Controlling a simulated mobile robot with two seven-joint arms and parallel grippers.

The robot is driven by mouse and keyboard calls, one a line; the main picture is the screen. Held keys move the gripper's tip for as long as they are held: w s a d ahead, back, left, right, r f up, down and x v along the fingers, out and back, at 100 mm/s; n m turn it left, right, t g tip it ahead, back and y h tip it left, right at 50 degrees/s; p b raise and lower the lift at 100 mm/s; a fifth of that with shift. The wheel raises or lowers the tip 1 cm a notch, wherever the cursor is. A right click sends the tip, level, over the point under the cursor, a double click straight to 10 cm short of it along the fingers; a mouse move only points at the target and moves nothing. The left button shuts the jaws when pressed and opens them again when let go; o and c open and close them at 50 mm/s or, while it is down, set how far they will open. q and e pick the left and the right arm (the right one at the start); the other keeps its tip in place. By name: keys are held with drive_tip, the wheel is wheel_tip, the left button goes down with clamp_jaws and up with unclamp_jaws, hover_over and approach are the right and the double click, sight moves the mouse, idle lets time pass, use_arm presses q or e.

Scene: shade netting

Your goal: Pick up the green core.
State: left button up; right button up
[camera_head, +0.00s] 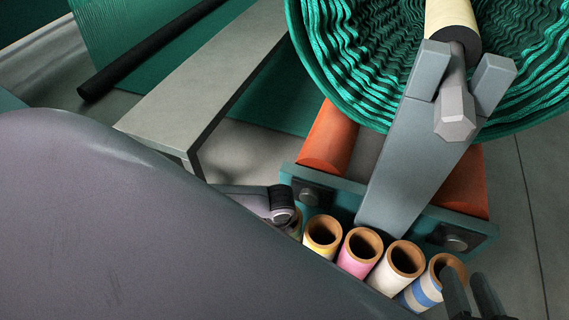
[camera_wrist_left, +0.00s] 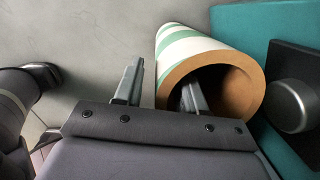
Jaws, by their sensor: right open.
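The green core (camera_wrist_left: 180,42), a brown tube with green and white stripes, fills the upper middle of the left wrist view with its round mouth towards me. My left gripper (camera_wrist_left: 160,88) is open there: one finger is at the core's mouth, overlapping the hole, and the other is outside to the left. A gap shows between the outer finger and the core's wall. In the head view the green core is mostly hidden behind my left arm. My right gripper (camera_head: 472,292) is open and empty at the bottom right, close to the blue-striped core (camera_head: 424,288).
A yellow core (camera_head: 321,237), a pink core (camera_head: 359,252) and a white core (camera_head: 396,267) stand in a row with the blue one. Behind them are a teal frame (camera_head: 340,205), orange rollers (camera_head: 328,140) and a large green net roll (camera_head: 350,60). A grey beam (camera_head: 205,80) lies left.

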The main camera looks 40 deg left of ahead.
use_arm(q)
drive_tip(key=shift+f, duration=0.45)
clamp_jaws()
drive_tip(key=shift+w, duration=0.1)
idle(1.0)
